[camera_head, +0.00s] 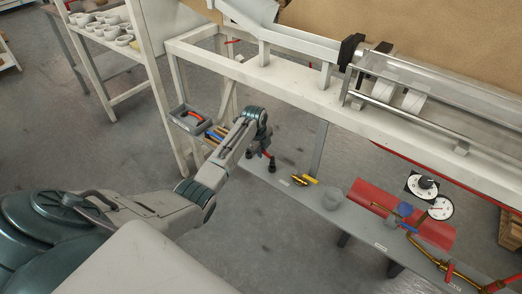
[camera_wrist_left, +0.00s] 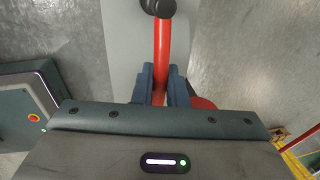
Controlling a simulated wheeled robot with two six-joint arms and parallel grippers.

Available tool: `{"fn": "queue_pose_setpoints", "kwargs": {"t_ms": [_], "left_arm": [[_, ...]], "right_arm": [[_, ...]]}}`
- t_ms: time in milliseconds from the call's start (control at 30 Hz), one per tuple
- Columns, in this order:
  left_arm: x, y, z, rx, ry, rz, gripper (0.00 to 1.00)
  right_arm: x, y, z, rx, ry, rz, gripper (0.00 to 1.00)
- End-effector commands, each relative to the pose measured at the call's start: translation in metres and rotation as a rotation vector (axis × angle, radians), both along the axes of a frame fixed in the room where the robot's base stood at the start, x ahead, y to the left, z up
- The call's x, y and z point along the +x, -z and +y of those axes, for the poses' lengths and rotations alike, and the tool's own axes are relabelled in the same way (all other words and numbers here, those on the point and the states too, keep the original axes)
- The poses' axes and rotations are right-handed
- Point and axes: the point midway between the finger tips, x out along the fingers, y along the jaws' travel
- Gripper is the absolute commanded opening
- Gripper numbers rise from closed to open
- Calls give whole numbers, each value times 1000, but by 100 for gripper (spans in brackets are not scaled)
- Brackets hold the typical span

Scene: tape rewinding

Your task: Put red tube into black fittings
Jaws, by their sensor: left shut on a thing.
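The red tube (camera_wrist_left: 162,45) stands between the two dark fingers of my left gripper (camera_wrist_left: 160,82) in the left wrist view, and the gripper is shut on it. The tube's far end meets a round black fitting (camera_wrist_left: 158,7) at the top edge; I cannot tell whether it is seated in it. In the head view a bit of the red tube (camera_head: 266,154) shows below my wrist, between two black fittings (camera_head: 249,154) (camera_head: 272,166) on the grey shelf. My right gripper is not in view.
Yellow-handled pliers (camera_head: 304,180), a grey round container (camera_head: 332,194) and a red mat (camera_head: 430,231) with tools lie along the grey shelf (camera_head: 285,182). A white machine frame (camera_head: 290,97) rises behind. A grey tray (camera_head: 190,119) is at the left.

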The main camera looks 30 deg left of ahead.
Motion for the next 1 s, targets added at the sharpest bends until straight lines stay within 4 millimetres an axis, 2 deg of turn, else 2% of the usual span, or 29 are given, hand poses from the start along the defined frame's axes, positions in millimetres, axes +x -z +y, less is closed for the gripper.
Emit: {"fn": "queue_pose_setpoints", "kwargs": {"t_ms": [733, 1000], "left_arm": [[0, 16, 0, 0, 0, 1, 0], [0, 15, 0, 0, 0, 0, 0]], "right_arm": [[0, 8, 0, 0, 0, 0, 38], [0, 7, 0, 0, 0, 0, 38]]}}
